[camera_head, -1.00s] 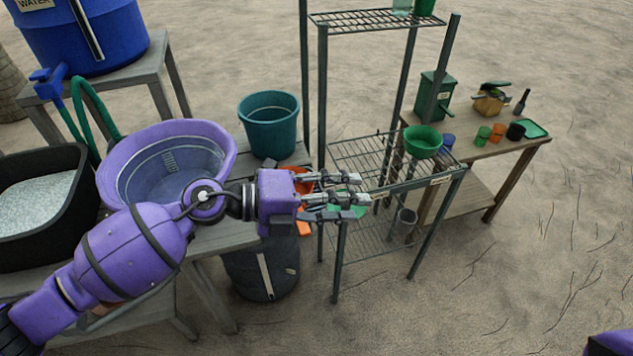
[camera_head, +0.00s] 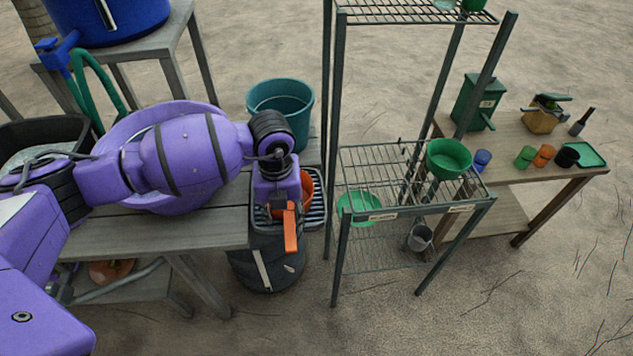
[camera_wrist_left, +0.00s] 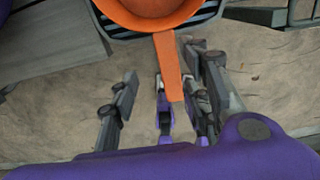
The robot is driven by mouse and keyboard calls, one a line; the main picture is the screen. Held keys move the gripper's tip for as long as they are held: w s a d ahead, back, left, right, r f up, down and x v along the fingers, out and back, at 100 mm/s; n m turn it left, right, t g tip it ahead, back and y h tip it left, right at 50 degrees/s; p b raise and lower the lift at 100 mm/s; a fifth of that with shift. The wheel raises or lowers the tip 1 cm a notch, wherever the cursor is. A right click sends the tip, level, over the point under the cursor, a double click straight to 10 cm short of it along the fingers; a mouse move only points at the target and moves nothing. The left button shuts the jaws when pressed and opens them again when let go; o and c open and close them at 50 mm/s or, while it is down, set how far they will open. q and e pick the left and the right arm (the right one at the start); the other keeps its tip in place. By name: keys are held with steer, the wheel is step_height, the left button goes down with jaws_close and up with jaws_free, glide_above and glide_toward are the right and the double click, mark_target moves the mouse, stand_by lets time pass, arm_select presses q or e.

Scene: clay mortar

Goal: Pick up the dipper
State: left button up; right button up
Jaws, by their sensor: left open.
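The orange dipper (camera_head: 291,232) has a round bowl and a flat handle. Its bowl lies on a dark slatted rack, and the handle sticks out toward me past the rack's edge. My left gripper (camera_head: 281,207) points down over the dipper, and its wrist hides part of the bowl. In the left wrist view the dipper's handle (camera_wrist_left: 168,65) runs between the two open, spread fingers of the left gripper (camera_wrist_left: 168,88). The bowl is cut off at the top of that view. I cannot tell whether a finger touches the handle. My right gripper is out of view.
A teal bucket (camera_head: 281,98) stands behind the arm, and a purple tub (camera_head: 150,120) lies partly under it. A metal shelf (camera_head: 338,240) with green bowls stands close on the right. A dark barrel (camera_head: 268,268) is below the rack. The sand in front is open.

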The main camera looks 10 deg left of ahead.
mark_target(289, 225)
arm_select(q)
steer(key=f, duration=0.4)
steer(key=d+f, duration=0.1)
steer(key=f, duration=0.1)
steer(key=shift+w+f, duration=0.1)
steer(key=shift+f, duration=0.3)
steer(key=shift+c, duration=0.2)
steer(key=shift+w, duration=0.1)
jaws_close()
